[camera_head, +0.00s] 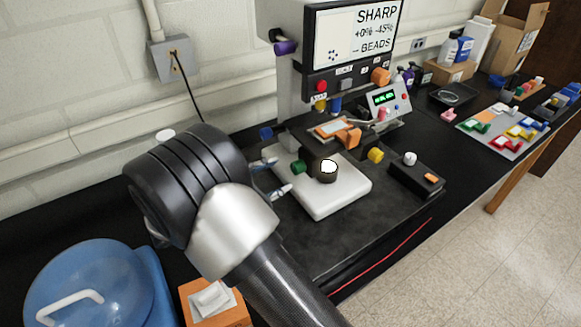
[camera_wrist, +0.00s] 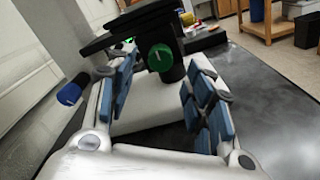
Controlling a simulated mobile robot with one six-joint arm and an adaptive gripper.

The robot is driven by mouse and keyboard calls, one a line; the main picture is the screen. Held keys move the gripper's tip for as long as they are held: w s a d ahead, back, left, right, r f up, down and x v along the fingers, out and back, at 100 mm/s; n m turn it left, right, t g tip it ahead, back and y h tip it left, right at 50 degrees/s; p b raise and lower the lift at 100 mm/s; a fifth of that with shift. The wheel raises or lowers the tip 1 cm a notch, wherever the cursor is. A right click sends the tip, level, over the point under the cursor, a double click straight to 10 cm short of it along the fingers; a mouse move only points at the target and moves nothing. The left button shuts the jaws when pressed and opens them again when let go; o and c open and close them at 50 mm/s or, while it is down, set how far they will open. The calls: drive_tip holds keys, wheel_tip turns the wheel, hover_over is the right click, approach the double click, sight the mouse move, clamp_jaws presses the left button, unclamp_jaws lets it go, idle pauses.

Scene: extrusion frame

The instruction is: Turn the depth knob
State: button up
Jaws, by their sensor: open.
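My gripper (camera_head: 282,174) is open and empty at the left side of a machine with a white base (camera_head: 335,200). In the wrist view the blue-padded fingers (camera_wrist: 163,78) are spread apart. A green knob (camera_wrist: 160,58) shows between and beyond them, facing the camera; it also shows in the head view (camera_head: 299,167), just right of the fingertips. A gap appears to separate fingers and knob. A blue knob (camera_wrist: 70,93) is left of the left finger; it shows in the head view too (camera_head: 266,134). A yellow knob (camera_head: 376,155) is on the machine's right. No readable label marks the depth knob.
The machine's column carries a sign (camera_head: 355,35) and more coloured knobs. A small control box (camera_head: 388,101) and a black box (camera_head: 417,178) stand to the right. A blue-lidded container (camera_head: 85,290) and an orange box (camera_head: 215,303) are near my arm. Open bench lies in front.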

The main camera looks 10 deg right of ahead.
sight(294, 169)
drive_tip(key=b+x, duration=0.1)
drive_tip(key=x, duration=0.4)
drive_tip(key=shift+w+d, duration=0.1)
drive_tip(key=shift+d, duration=0.2)
drive_tip(key=shift+c, duration=0.5)
drive_tip(key=c, duration=1)
drive_tip(key=shift+o, duration=0.2)
drive_tip(key=shift+p, duration=0.5)
